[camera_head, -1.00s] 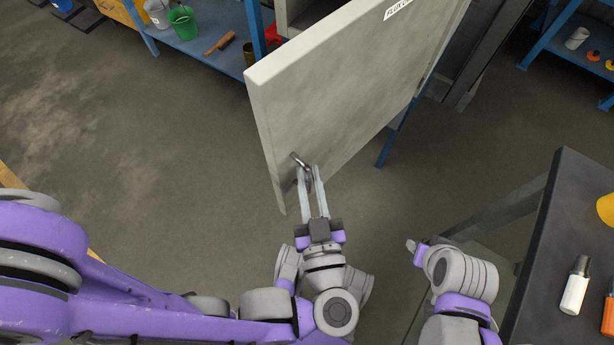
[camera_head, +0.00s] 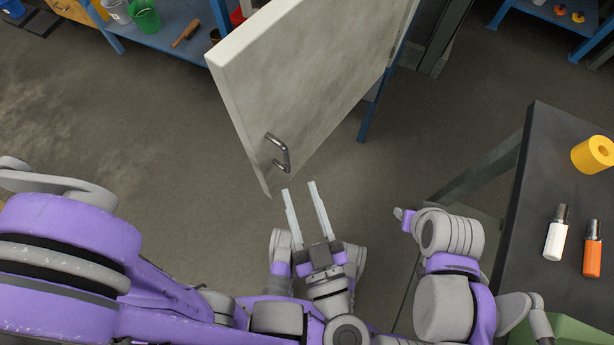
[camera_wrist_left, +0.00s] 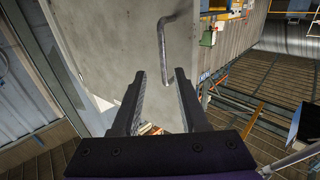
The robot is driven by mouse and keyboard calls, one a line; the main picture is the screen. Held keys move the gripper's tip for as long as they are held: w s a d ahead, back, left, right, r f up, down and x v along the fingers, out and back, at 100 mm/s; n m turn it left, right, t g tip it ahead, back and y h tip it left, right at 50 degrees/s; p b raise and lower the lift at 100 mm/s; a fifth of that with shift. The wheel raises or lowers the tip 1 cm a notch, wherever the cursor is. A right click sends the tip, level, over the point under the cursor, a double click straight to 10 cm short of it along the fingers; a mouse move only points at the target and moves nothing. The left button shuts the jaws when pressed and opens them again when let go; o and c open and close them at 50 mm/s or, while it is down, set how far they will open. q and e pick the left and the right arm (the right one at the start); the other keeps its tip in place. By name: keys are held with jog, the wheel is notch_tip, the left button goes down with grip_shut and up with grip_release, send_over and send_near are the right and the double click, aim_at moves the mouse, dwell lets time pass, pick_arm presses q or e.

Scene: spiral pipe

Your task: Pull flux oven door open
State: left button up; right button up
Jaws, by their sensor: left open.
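The flux oven door (camera_head: 305,75) is a pale grey panel standing swung open in the head view. Its metal bar handle (camera_head: 284,150) is near the door's lower free edge. My left gripper (camera_head: 301,188) is open and empty, a little below the handle and apart from it. In the left wrist view the door (camera_wrist_left: 135,40) and its handle (camera_wrist_left: 163,45) show beyond the open fingers (camera_wrist_left: 158,80). My right arm is folded at the lower right of the head view, and the state of its gripper cannot be made out.
A dark table (camera_head: 540,150) at the right holds a yellow roll (camera_head: 594,154), a white bottle (camera_head: 555,238) and an orange bottle (camera_head: 592,252). A blue shelf (camera_head: 170,30) with buckets stands at the back left. The floor left of the door is clear.

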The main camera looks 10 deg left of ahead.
pick_arm(q)
jog(key=shift+p+v, duration=0.7)
jog(key=shift+v, duration=0.85)
